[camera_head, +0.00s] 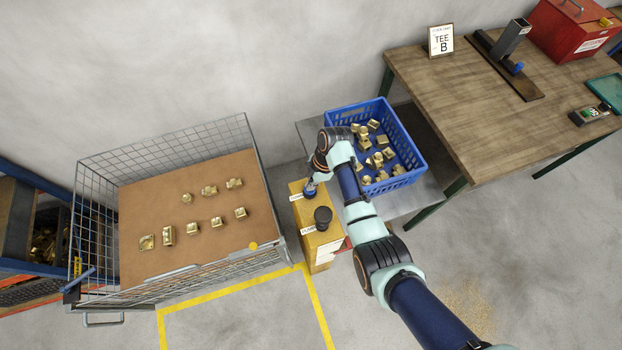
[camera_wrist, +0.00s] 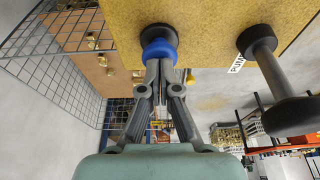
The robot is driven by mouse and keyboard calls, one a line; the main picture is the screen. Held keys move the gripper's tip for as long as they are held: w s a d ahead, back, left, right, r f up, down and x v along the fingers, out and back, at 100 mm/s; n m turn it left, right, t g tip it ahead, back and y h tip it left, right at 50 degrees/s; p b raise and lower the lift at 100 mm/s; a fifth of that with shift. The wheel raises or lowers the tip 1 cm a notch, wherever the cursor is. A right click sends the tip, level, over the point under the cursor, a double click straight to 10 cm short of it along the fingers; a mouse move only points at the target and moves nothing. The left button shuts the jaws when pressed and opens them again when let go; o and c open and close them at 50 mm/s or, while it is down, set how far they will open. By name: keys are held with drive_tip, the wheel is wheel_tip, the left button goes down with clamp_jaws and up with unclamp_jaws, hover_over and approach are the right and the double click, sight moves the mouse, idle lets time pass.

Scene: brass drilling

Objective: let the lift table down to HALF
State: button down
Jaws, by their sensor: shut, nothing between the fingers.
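A yellow box (camera_head: 318,244) stands between the wire mesh cage and the blue crate. On its top are a blue knob (camera_head: 310,190) at the back and a black knob (camera_head: 323,214) nearer the front. In the wrist view the label by the black-handled post (camera_wrist: 262,55) reads PUMP. My gripper (camera_wrist: 160,70) is shut, its fingertips at the blue knob (camera_wrist: 160,49), which has a dark collar. I cannot tell whether they touch it. The cage (camera_head: 185,141) holds a brown board (camera_head: 190,265) with several brass fittings. Which surface is the lift table is unclear.
A blue crate (camera_head: 418,150) of brass parts sits on a grey surface (camera_head: 312,130) right of the yellow box, close to my arm. A wooden workbench (camera_head: 440,85) stands at the upper right. Yellow floor lines (camera_head: 230,293) mark clear floor in front of the cage.

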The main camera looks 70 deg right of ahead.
drive_tip(key=w+v, duration=0.1)
drive_tip(key=v, duration=1.1)
drive_tip(key=shift+r+p, duration=0.35)
drive_tip(key=shift+r, duration=0.05)
drive_tip(key=shift+d, duration=0.1)
